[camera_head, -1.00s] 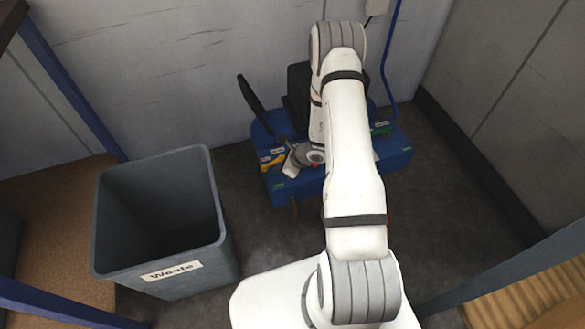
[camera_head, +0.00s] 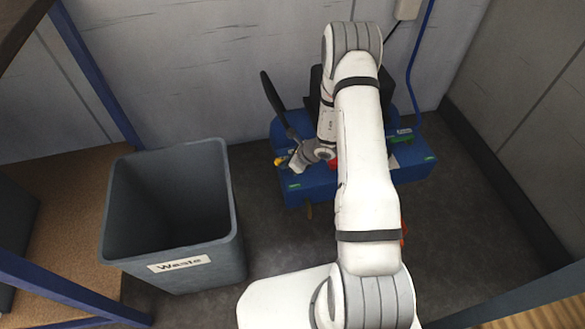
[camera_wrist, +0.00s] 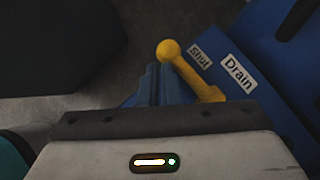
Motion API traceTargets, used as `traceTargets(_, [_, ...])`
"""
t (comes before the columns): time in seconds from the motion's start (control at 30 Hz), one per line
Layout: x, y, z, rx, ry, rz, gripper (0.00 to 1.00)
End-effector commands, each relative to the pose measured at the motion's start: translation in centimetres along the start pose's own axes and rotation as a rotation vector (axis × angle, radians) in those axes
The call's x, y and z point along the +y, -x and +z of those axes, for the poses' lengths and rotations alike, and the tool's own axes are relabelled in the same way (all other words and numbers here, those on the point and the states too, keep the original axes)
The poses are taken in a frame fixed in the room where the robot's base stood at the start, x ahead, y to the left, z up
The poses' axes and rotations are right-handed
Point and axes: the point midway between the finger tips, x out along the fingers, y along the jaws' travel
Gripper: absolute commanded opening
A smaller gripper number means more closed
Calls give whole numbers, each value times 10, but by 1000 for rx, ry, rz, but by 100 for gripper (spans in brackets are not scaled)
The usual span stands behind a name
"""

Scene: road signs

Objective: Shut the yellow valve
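The yellow valve (camera_wrist: 190,72) is a lever with a round knob, mounted on a blue machine (camera_wrist: 285,70). In the wrist view it slants from the knob at upper left down to the right, beside the labels "Shut" and "Drain". My gripper (camera_wrist: 160,72) has its two fingers together, just left of the lever, with the tips close to the knob. I cannot tell whether they touch. In the head view only a small part of the yellow valve (camera_head: 281,161) shows at the machine's left end, beside my gripper; the fingertips are hard to make out there.
A grey waste bin (camera_head: 228,255) stands on the floor left of the machine. A black lever (camera_head: 273,95) rises from the machine's left side. A green part (camera_head: 400,136) sits on its right. Walls enclose the back and right. Floor between bin and machine is clear.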

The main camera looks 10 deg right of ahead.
Motion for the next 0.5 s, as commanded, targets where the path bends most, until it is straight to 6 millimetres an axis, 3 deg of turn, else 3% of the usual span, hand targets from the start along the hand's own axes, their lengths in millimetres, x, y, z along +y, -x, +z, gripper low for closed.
traceTargets(0.33, [4, 0, -1, 0, 3, 8, 0])
traceTargets(0.5, [6, 13, -11, 0, 2, 7, 0])
